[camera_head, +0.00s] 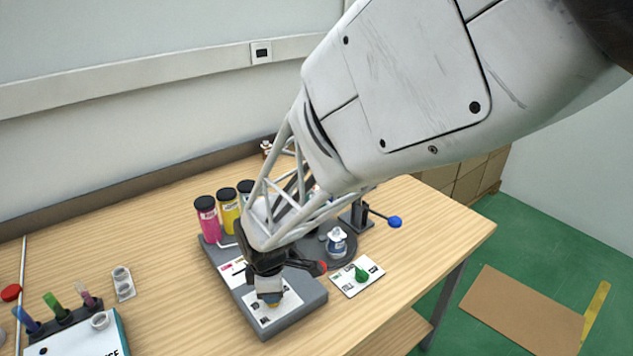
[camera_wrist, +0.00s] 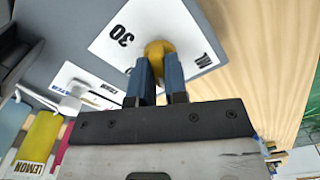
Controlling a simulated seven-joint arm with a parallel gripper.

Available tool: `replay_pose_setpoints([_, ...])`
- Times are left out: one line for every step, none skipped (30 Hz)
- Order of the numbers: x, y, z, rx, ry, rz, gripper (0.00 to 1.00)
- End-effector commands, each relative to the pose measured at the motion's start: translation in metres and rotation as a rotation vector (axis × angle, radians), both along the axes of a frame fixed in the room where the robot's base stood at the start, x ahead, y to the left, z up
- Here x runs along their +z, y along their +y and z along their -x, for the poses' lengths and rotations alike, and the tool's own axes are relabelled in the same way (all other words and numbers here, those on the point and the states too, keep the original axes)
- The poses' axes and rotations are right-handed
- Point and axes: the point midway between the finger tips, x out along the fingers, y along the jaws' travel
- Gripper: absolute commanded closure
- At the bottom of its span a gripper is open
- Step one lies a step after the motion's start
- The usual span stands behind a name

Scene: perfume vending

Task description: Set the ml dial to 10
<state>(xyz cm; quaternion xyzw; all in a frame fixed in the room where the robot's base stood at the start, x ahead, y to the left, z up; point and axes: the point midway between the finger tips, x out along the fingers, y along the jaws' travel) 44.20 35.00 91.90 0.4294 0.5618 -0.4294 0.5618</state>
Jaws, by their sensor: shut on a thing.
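The ml dial is a yellow knob (camera_wrist: 160,50) on a white label plate (camera_wrist: 111,37) marked 30 and ML in the wrist view. My gripper (camera_wrist: 159,72) is shut on the yellow knob, with one blue finger on each side. In the head view my gripper (camera_head: 270,296) reaches down to the white plate at the front of the grey machine (camera_head: 308,302). Only a bit of yellow shows there below the fingertips. The fingers hide part of the knob and plate. I cannot tell which number the dial points to.
Pink (camera_head: 209,220) and yellow (camera_head: 229,210) bottles stand at the machine's back left. A white card with a green knob (camera_head: 361,274) lies to the right. A blue-tipped lever (camera_head: 394,222) sticks out behind. A test-tube rack (camera_head: 65,322) stands at the front left.

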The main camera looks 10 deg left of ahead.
Motion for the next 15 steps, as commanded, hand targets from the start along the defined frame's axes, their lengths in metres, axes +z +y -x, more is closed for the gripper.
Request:
replay_pose_setpoints([0.0,-0.0003,0.0001,0.006,0.001,0.0,1.0])
replay_pose_setpoints([0.0,-0.0004,0.0002,0.008,0.001,0.0,1.0])
replay_pose_setpoints([0.0,-0.0003,0.0001,0.011,0.0,0.0,1.0])
replay_pose_setpoints([0.0,-0.0003,0.0001,0.012,0.001,0.0,1.0])
replay_pose_setpoints([0.0,-0.0003,0.0001,0.012,0.001,0.001,1.0])
replay_pose_setpoints([0.0,-0.0003,0.0001,0.013,0.0,0.0,1.0])
replay_pose_setpoints([0.0,-0.0003,0.0001,0.013,0.0,0.001,1.0])
replay_pose_setpoints([-0.0001,-0.0003,0.0001,0.013,0.001,0.001,1.0])
replay_pose_setpoints([0.0,-0.0003,0.0001,0.013,0.0,0.001,1.0])
replay_pose_setpoints([0.0,-0.0003,0.0001,0.013,0.0,0.001,1.0])
replay_pose_setpoints([0.0,-0.0003,0.0001,0.012,0.0,0.001,1.0])
replay_pose_setpoints([0.0,-0.0003,0.0001,0.012,0.0,0.001,1.0])
replay_pose_setpoints([0.0,-0.0003,0.0001,0.012,0.0,0.001,1.0])
replay_pose_setpoints([0.0,-0.0003,0.0001,0.012,0.0,0.001,0.81])
replay_pose_setpoints([-0.0001,-0.0003,0.0001,0.012,0.0,0.001,0.75])
